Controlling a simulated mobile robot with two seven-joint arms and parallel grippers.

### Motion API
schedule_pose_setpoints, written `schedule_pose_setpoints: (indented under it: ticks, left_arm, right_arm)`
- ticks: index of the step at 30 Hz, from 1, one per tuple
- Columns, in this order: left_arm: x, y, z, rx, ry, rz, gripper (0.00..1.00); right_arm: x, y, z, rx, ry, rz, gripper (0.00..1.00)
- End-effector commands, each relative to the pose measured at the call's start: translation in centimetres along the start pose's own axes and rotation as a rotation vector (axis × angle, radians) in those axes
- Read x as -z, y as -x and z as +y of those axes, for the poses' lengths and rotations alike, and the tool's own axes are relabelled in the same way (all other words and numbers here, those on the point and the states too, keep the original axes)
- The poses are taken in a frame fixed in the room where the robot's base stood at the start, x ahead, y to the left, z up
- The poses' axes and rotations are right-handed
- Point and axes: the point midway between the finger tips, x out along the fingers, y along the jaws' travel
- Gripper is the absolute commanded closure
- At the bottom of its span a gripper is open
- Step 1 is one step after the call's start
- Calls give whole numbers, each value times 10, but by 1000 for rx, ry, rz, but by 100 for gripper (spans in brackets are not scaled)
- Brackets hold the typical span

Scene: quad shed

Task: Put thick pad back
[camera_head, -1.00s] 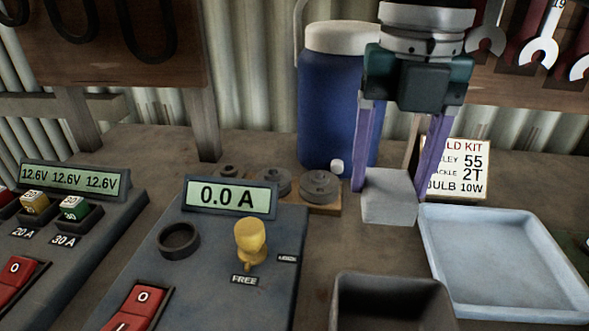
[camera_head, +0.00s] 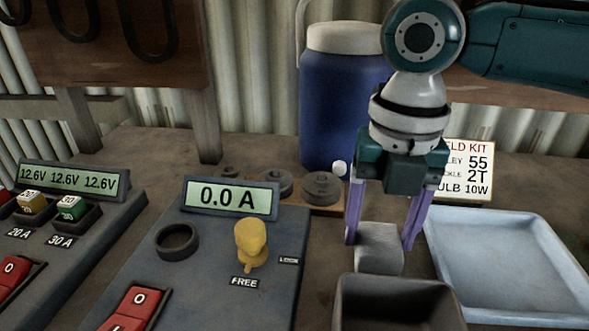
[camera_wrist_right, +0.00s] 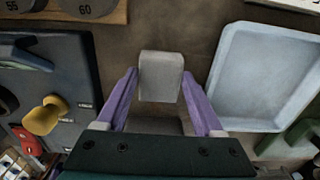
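A light grey block, likely the thick pad (camera_head: 379,249), sits between the purple fingers of my right gripper (camera_head: 381,238). The right gripper is shut on it and holds it just behind the dark open bin (camera_head: 395,290). In the right wrist view the block (camera_wrist_right: 160,76) lies between the fingertips (camera_wrist_right: 159,82). Whether its underside clears the bench cannot be told. The bin's inside looks empty where it shows; its front is cut off by the picture edge. My left gripper is not in view.
A pale blue tray (camera_head: 457,290) lies right of the bin. A panel (camera_head: 215,292) with a yellow knob (camera_head: 251,243) is on the left. Round weights on a wooden strip (camera_head: 322,188), a blue jug (camera_head: 340,110) and a sign card (camera_head: 466,172) stand behind.

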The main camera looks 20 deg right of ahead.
Motion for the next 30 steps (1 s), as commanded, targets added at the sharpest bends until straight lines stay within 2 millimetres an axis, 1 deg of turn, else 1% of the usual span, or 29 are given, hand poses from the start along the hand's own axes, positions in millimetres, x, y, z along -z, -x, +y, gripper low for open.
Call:
schedule_pose_setpoints:
  ticks: [1, 7, 14, 17, 20, 27, 30]
  left_arm:
    - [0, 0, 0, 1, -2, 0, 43]
    - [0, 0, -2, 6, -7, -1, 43]
    - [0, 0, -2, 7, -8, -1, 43]
    - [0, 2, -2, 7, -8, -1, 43]
    - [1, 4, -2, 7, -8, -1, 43]
    - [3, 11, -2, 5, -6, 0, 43]
    - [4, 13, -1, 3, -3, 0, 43]
  right_arm:
    - [0, 0, 0, 0, 0, 0, 25]
    - [0, 0, 0, 0, 0, 0, 3]
    - [0, 1, 0, 0, 0, 0, 3]
    - [0, 7, 0, -1, 0, 0, 3]
    - [-1, 22, 1, -3, 1, -3, 3]
    - [-1, 77, 1, -3, 1, -3, 3]
    - [-1, 97, 1, -3, 0, -2, 3]
